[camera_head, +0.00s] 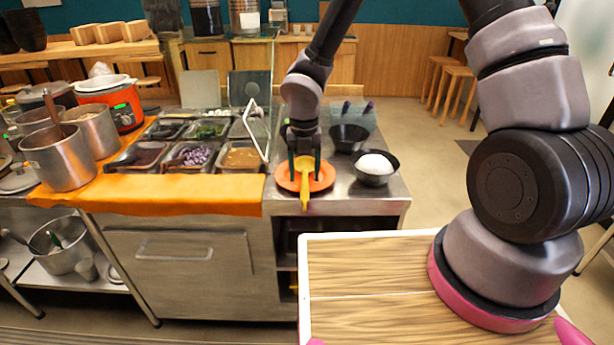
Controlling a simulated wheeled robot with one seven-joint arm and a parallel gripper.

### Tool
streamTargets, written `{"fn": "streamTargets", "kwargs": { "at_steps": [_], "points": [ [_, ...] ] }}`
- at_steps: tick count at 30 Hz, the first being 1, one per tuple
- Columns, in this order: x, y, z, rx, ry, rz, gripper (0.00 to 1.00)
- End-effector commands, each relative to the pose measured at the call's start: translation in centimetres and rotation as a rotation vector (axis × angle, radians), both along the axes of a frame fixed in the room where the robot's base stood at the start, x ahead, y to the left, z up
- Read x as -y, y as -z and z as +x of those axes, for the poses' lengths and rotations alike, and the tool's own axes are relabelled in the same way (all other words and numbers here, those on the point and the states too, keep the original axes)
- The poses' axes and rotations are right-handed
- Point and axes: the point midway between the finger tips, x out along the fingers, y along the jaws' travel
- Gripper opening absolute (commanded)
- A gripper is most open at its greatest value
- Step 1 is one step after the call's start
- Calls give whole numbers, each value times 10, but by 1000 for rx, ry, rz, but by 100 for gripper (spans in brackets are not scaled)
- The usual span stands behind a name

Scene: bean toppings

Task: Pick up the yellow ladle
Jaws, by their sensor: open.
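The yellow ladle (304,189) lies on an orange plate (322,183) on the steel counter, its handle pointing toward the front edge. My gripper (304,172) is directly above the ladle and points down, with its dark fingers open on either side of it. I cannot tell whether the fingers touch the ladle.
A black bowl with white contents (374,168) and an empty black bowl (349,138) stand to the right of the plate. Topping trays (192,155) and a raised glass guard (255,115) are to the left. Steel pots (58,158) stand further left.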

Motion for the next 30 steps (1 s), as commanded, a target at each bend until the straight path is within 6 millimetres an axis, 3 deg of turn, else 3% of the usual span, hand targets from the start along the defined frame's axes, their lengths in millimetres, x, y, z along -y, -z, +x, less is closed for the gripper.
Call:
{"fn": "streamTargets", "kwargs": {
  "at_steps": [15, 23, 28, 30],
  "points": [
    [2, 57, 3, 0, 1, -1, 65],
    [2, 60, 3, 1, 3, 0, 65],
    [2, 59, 3, 1, 3, 0, 4],
    [2, 59, 3, 1, 3, 0, 0]
  ]
}}
